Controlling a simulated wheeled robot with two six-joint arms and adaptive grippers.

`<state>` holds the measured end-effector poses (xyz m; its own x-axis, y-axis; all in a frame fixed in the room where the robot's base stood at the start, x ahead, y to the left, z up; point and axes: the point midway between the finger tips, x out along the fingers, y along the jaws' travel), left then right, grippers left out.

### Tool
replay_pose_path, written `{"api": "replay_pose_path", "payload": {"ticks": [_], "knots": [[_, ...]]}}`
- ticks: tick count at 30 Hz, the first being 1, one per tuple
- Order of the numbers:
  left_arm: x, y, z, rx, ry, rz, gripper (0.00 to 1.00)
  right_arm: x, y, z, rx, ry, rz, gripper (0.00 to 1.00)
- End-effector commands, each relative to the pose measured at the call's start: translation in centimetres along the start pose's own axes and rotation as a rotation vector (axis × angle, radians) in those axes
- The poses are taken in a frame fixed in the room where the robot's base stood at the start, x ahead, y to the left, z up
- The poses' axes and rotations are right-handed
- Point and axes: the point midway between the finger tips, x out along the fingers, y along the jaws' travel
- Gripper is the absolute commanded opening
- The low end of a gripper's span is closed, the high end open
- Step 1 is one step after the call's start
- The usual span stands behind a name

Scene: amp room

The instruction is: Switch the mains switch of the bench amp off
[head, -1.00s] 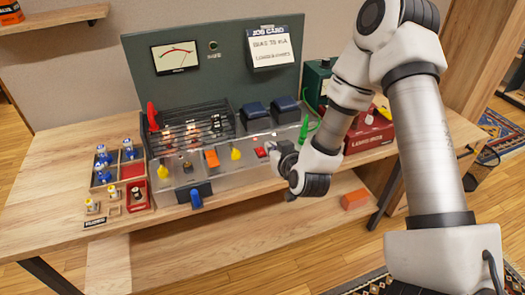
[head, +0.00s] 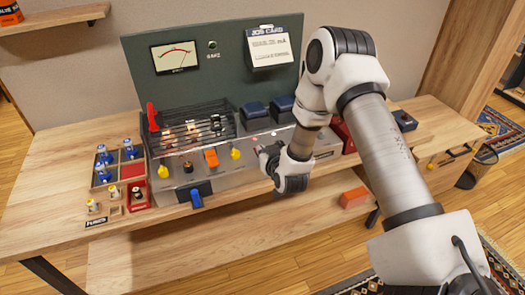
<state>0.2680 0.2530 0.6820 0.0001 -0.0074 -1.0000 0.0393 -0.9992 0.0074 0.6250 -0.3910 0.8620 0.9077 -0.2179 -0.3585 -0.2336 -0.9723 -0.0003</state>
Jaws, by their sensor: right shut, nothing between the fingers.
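The bench amp (head: 222,176) stands on the wooden bench, with a pale front panel, a dark grille and a tall green back panel. Its panel carries an orange lever (head: 211,158), a yellow knob (head: 235,153) and a blue lever (head: 196,199) low at the front. I cannot tell for sure which control is the mains switch. My right gripper (head: 262,152) is shut and empty, at the right part of the front panel, and covers what lies behind it. Whether it touches the panel cannot be told. My left gripper is not in view.
A rack with blue-topped valves (head: 103,172) and a red holder (head: 138,192) stand left of the amp. A red box (head: 345,135) is mostly hidden behind my right arm. An orange block (head: 353,197) lies on the lower shelf.

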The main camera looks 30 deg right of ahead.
Motion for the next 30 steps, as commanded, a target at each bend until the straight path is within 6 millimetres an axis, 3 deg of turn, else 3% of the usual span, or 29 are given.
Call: {"api": "replay_pose_path", "payload": {"ticks": [3,20,30], "knots": [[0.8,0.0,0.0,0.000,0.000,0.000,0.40,0.2,0.0,1.0,0.000,-0.001,0.000,0.00],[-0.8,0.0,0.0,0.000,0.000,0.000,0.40,-0.5,0.0,-0.8,0.000,-0.001,0.000,0.00],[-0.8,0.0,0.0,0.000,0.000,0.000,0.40,-0.5,0.0,-0.9,0.000,-0.001,0.000,0.00]]}}
